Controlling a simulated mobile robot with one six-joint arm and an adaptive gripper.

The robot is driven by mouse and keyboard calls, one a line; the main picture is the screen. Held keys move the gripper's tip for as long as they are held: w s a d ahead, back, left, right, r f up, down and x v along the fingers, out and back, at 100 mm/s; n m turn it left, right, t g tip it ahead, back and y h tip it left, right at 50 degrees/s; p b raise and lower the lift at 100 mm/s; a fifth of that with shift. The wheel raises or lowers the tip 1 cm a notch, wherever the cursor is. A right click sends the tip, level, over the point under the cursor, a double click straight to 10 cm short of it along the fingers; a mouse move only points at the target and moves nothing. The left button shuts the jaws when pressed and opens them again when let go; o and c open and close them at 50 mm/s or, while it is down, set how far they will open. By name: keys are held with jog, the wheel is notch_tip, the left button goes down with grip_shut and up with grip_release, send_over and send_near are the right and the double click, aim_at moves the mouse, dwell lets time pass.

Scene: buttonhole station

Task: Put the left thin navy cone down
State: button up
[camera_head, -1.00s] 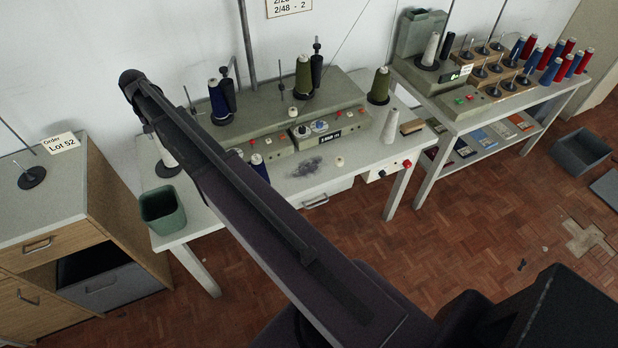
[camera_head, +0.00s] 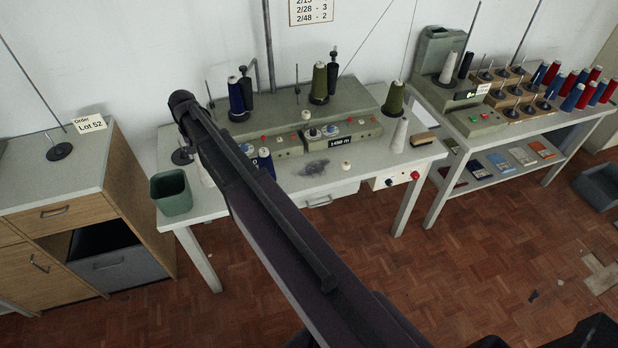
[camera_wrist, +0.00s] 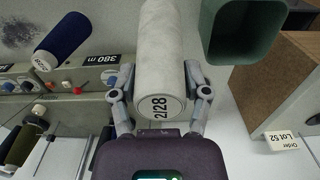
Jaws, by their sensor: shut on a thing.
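In the wrist view my gripper (camera_wrist: 158,76) is shut on a white cone (camera_wrist: 160,45) whose end is marked 2/28. In the head view this cone (camera_head: 205,174) shows only partly beside my arm, by the table's left end; my arm hides my gripper there. Another navy cone (camera_head: 267,163) stands at the machine's front; a navy cone (camera_wrist: 62,40) also shows in the wrist view, left of the held cone. I see no navy cone in my gripper.
A green bin (camera_head: 171,194) stands at the table's left end, close to the held cone. Olive cones (camera_head: 319,84) and a pale cone (camera_head: 399,135) stand further right. A cabinet (camera_head: 75,170) with an empty spindle (camera_head: 59,150) is at left. Bare tabletop (camera_head: 290,183) lies at the front.

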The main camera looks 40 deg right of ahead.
jog(key=s+f+b, duration=0.6)
jog(key=s+f, duration=0.1)
jog(key=s, duration=0.4)
jog(key=shift+s+a+b, duration=0.15)
jog(key=shift+s+b, duration=0.1)
jog(key=shift+b, duration=0.05)
jog(key=shift+f, duration=0.1)
jog(key=w+f+b, duration=0.1)
jog(key=w, duration=1.3)
jog(key=shift+w+d+f, duration=0.15)
jog(key=shift+w+d, duration=0.2)
jog(key=shift+w, duration=0.15)
jog(key=shift+w+f+b, duration=0.3)
jog(key=shift+f+b, duration=0.65)
jog(key=shift+b, duration=0.05)
jog(key=shift+w+f+b, duration=0.25)
jog(key=shift+f+b, duration=0.65)
jog(key=shift+b, duration=0.1)
jog(key=shift+f, duration=0.2)
